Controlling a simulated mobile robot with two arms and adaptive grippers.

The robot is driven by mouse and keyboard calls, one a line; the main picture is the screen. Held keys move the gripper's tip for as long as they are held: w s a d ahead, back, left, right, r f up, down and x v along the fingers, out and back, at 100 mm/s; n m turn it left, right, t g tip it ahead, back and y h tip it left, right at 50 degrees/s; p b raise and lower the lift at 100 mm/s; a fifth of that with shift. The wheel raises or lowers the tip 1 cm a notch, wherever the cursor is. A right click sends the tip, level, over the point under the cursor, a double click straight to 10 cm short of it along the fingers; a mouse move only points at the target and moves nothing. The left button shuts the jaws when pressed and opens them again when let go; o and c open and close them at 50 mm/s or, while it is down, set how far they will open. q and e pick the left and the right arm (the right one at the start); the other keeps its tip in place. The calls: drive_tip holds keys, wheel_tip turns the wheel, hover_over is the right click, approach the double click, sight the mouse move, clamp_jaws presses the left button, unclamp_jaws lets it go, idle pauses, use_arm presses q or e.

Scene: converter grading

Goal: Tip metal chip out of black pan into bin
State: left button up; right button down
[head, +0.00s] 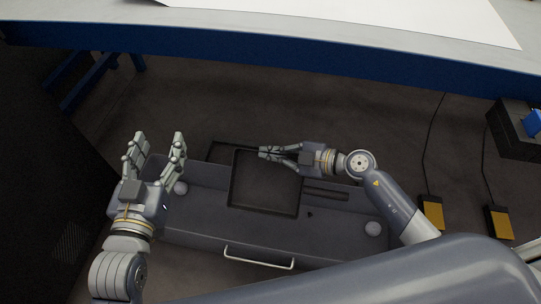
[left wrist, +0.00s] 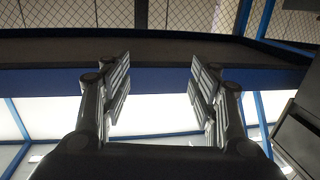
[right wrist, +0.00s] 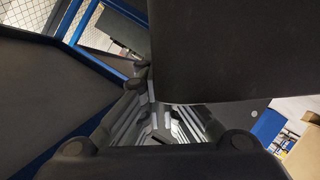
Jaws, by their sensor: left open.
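The black pan (head: 264,183) is square with a raised rim and hangs steeply tilted over the grey bin (head: 205,230). My right gripper (head: 264,153) is shut on the pan's upper edge. In the right wrist view the pan (right wrist: 225,50) fills the upper right, and the fingers (right wrist: 152,95) come together at it. A small dark piece (head: 309,214) lies in the bin right of the pan; it may be the metal chip, but it is too small to tell. My left gripper (head: 158,140) is open and empty above the bin's left end; its spread fingers show in the left wrist view (left wrist: 160,95).
A handle (head: 259,260) is on the bin's near side. A blue-edged table (head: 300,55) stands beyond. Yellow-topped pedals (head: 432,212) with cables and a black box (head: 515,128) are on the right.

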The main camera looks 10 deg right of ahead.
drive_tip(key=shift+w+d+f+m+g+b, duration=0.2)
drive_tip(key=shift+w+f+m+g+b, duration=0.1)
drive_tip(key=shift+w+m+g+b, duration=0.15)
drive_tip(key=shift+w+p, duration=0.1)
drive_tip(key=shift+p, duration=0.2)
drive_tip(key=shift+w+d+f+m+g+p, duration=0.1)
drive_tip(key=shift+w+f+m+g+p, duration=0.25)
drive_tip(key=shift+m+p, duration=0.45)
drive_tip(key=shift+w+d+f+m+g+y+p, duration=0.1)
drive_tip(key=shift+w+f+m+g+y+p, duration=0.15)
drive_tip(key=shift+f+m+g+p, duration=0.25)
drive_tip(key=shift+w+d+f+m+g+y+p, duration=0.15)
drive_tip(key=shift+w+f+m+g+p, duration=0.1)
drive_tip(key=shift+f+p, duration=0.25)
use_arm(q)
drive_tip(key=s+a+f+g+y, duration=0.2)
drive_tip(key=s+a+f+g, duration=0.2)
drive_tip(key=s+f+g, duration=0.4)
drive_tip(key=shift+s+f+g+y, duration=0.3)
drive_tip(key=shift+s+f+g, duration=0.1)
drive_tip(key=shift+f, duration=2.2)
use_arm(e)
drive_tip(key=shift+w+f+m, duration=0.2)
drive_tip(key=shift+f+m, duration=0.2)
drive_tip(key=shift+f, duration=0.05)
use_arm(q)
drive_tip(key=shift+a, duration=0.1)
use_arm(e)
drive_tip(key=shift+s, duration=0.1)
